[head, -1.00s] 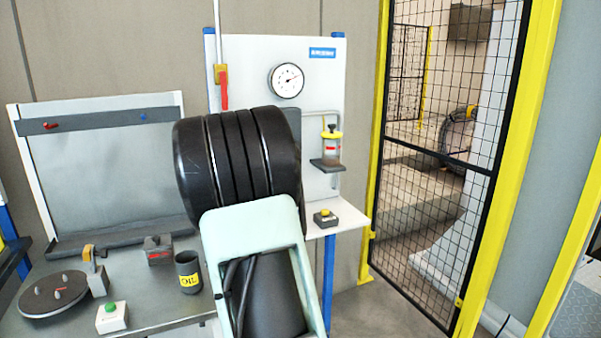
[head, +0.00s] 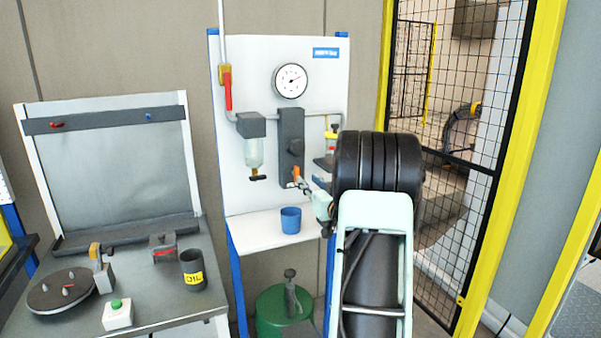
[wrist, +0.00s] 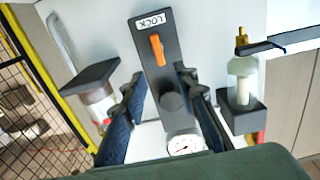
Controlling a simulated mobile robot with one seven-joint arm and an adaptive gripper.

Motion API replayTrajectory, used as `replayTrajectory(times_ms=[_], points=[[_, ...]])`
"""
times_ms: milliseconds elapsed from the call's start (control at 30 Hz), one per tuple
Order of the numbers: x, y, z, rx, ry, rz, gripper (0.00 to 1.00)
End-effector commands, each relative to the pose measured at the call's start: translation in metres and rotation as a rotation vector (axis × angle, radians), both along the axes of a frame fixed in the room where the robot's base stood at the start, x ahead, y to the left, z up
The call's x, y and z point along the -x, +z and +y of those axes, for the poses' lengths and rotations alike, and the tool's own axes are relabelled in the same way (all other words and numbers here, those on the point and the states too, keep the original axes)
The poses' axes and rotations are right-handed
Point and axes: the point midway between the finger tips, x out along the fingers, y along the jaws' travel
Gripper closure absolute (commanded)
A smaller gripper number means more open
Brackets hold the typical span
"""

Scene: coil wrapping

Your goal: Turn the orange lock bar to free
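The orange lock bar (wrist: 157,50) sits on a dark grey block (wrist: 148,37) beside a white LOCK label (wrist: 153,20) in the wrist view. The bar lies roughly along the block's length. A round dark knob (wrist: 172,102) is on the same block. My gripper (wrist: 158,75) is open, its two dark fingers on either side of the block, with nothing between them that I can see held. In the head view the bar (head: 296,172) shows low on the block (head: 290,128), just by my gripper (head: 301,185). Whether a fingertip touches it I cannot tell.
A gauge (head: 291,81), a clear filter bowl (head: 254,150) and a red-handled valve (head: 227,88) are on the white panel. A blue cup (head: 291,220) stands on the shelf below. A yellow-topped oiler (head: 331,140) is partly hidden by my arm.

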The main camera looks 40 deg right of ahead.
Motion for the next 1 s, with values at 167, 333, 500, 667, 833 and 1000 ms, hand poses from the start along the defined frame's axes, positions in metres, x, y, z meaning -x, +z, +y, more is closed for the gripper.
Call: replayTrajectory(times_ms=[167, 333, 500, 667, 833, 1000], points=[[-0.033, 0.001, -0.007, -0.001, 0.001, 0.001, 0.72], [-0.060, 0.001, -0.013, 0.000, 0.001, 0.001, 0.72], [-0.077, 0.001, -0.018, 0.000, 0.000, 0.001, 0.72], [-0.085, 0.000, -0.020, -0.001, -0.001, 0.002, 0.72], [-0.087, 0.000, -0.020, -0.001, -0.001, 0.002, 0.72], [-0.087, 0.000, -0.020, 0.000, -0.001, 0.002, 0.76]])
